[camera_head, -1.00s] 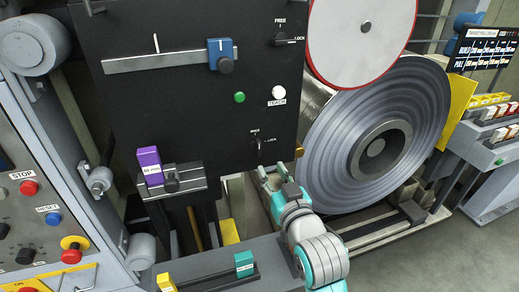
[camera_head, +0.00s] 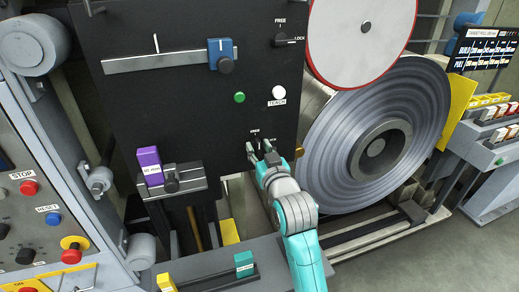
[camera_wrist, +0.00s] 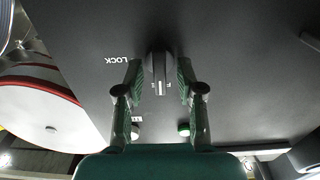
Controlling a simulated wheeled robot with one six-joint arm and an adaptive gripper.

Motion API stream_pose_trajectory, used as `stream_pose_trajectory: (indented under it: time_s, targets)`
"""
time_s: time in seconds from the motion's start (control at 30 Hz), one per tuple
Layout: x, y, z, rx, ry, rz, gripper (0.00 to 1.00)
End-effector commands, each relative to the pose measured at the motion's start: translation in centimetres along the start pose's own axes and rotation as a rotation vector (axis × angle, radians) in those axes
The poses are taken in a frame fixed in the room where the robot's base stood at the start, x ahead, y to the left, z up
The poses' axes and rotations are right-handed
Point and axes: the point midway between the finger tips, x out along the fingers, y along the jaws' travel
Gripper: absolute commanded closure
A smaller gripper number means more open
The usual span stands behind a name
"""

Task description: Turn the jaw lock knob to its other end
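A small dark lock knob (camera_wrist: 159,82) stands on the black panel (camera_head: 190,105), with a LOCK label to its left in the wrist view. Its grip bar runs roughly up and down there, with a light mark on it. My gripper (camera_wrist: 159,78) is open, with one finger on each side of the knob and what looks like a narrow gap on both sides. In the head view my gripper (camera_head: 258,150) is at the lower right of the panel and mostly hides this knob. A second knob (camera_head: 281,40), labelled FREE and LOCK, is higher on the panel.
A green button (camera_head: 239,97) and a white TEACH button (camera_head: 279,92) sit above my gripper. A large steel coil (camera_head: 340,165) stands close to its right.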

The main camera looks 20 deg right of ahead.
Motion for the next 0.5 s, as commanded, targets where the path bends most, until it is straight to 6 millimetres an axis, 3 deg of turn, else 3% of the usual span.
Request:
stream_pose_trajectory:
  time_s: [0.07,0.23,0.5]
  targets:
    - [-0.01,0.0,-0.01,0.0,0.0,0.0,0.62]
    - [-0.03,0.0,-0.01,0.0,0.0,0.0,1.0]
    - [-0.03,0.0,-0.01,0.005,0.0,0.0,1.0]
